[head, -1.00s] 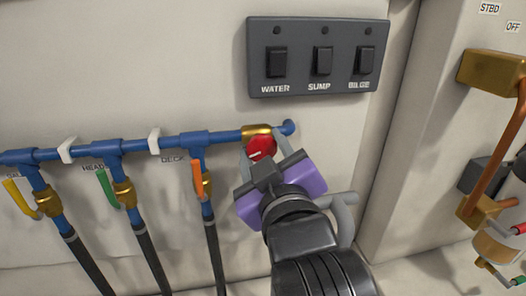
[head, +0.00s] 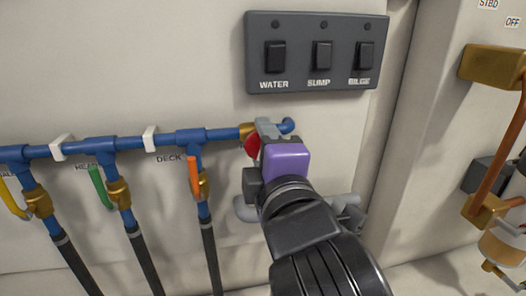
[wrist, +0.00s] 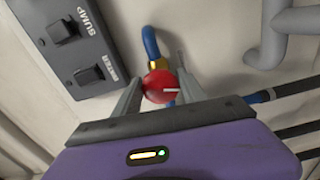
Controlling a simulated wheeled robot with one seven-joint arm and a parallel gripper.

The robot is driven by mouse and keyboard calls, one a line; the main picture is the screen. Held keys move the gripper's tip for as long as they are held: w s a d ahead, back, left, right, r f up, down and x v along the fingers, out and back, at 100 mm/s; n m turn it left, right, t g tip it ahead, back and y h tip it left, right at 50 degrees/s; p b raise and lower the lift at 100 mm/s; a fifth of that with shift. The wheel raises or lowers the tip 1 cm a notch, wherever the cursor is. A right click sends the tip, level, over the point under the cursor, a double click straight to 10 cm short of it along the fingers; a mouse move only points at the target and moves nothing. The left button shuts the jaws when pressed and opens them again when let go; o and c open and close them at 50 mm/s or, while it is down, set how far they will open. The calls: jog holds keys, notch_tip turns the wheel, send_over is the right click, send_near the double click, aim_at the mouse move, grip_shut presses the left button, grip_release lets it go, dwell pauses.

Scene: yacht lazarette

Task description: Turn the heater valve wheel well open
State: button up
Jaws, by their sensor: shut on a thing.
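The red valve wheel (head: 252,146) sits on a brass body (head: 246,131) at the right end of the blue pipe, partly hidden behind my gripper in the head view. My gripper (head: 268,130), with a purple body, is shut on the wheel. In the wrist view the red wheel (wrist: 160,87) lies between the two grey fingers, and a white mark on it points to the right. The wrist is rolled, so the switch panel looks tilted there.
A switch panel (head: 312,52) labelled WATER, SUMP and BILGE is above. Yellow (head: 12,200), green (head: 100,187) and orange (head: 193,177) levers hang from the blue pipe (head: 105,145) to the left. A grey pipe (head: 243,209) runs below my gripper. Brass fittings (head: 492,64) are at the right.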

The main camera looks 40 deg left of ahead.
jog(key=n+b, duration=0.2)
jog(key=n, duration=0.4)
jog(key=shift+f+n, duration=0.1)
jog(key=shift+n, duration=0.2)
jog(key=n+b, duration=0.2)
jog(key=n, duration=0.4)
jog(key=shift+s+a, duration=0.1)
jog(key=shift+n, duration=0.3)
jog(key=o, duration=1.3)
jog(key=shift+o, duration=0.2)
jog(key=b+v, duration=0.1)
jog(key=v, duration=0.7)
